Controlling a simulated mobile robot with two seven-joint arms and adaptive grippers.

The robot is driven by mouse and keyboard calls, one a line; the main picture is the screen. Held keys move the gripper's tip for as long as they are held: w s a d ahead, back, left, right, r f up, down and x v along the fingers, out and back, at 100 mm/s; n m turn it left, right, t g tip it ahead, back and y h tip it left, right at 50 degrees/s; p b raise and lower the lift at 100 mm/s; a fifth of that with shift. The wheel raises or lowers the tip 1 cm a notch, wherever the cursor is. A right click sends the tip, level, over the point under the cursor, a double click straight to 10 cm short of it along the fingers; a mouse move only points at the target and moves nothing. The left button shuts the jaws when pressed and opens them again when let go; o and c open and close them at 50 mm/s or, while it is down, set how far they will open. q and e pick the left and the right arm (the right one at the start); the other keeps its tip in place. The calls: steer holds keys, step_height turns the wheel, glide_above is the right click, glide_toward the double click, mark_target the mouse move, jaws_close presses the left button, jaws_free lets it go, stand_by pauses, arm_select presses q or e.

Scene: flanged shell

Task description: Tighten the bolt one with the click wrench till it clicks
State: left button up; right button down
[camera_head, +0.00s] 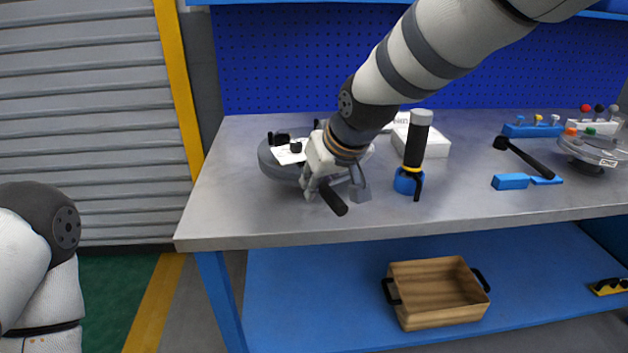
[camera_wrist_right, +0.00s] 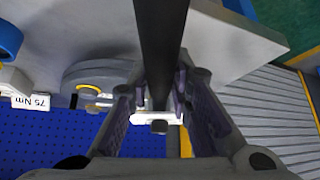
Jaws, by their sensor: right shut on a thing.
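My right gripper (camera_head: 338,190) is over the left part of the bench, shut on the black handle of a wrench (camera_head: 333,200), which I take for the click wrench. In the right wrist view its black bar (camera_wrist_right: 160,45) runs between the fingers (camera_wrist_right: 163,105). A grey round flanged shell (camera_head: 268,160) sits beside and partly behind the gripper, with dark upright bolts (camera_head: 296,147) and a white label on top. It also shows in the wrist view (camera_wrist_right: 85,75). Which bolt is one, and whether the wrench head sits on it, I cannot tell. My left gripper is out of view.
A black tool with a yellow ring (camera_head: 416,140) stands in a blue holder. A white box (camera_head: 435,146) is behind it. To the right are a black hammer-like tool (camera_head: 530,160), a blue block (camera_head: 510,181) and another round part (camera_head: 592,157). A wooden crate (camera_head: 430,272) is on the lower shelf.

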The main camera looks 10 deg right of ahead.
steer(key=shift+r, duration=3.15)
